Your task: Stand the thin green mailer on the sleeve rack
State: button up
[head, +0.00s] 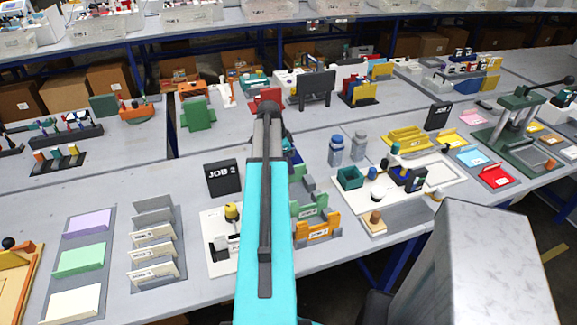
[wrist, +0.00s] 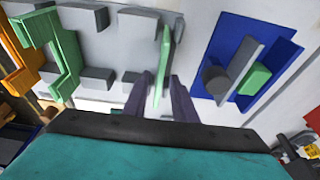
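In the wrist view a thin green piece (wrist: 162,62), which looks like the thin green mailer, stands on edge, seen nearly edge-on. My gripper (wrist: 160,82) has one dark finger on each side of it, and narrow pale gaps seem to show between fingers and piece. Low grey blocks (wrist: 127,80) on a pale board flank it, apparently rack slots; I cannot tell whether its lower edge rests there. In the head view my cyan arm hides the gripper and this piece.
A green bracket-shaped piece (wrist: 66,50) and an orange one (wrist: 20,55) stand left of the gripper in the wrist view. A blue holder (wrist: 225,38) is close on the right. In the head view, the JOB 2 sign (head: 223,177) and a card rack (head: 153,248) stand left.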

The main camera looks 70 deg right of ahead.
jog(key=b+v, duration=0.2)
jog(key=v, duration=0.9)
jog(key=shift+r, duration=0.35)
dwell(0.6)
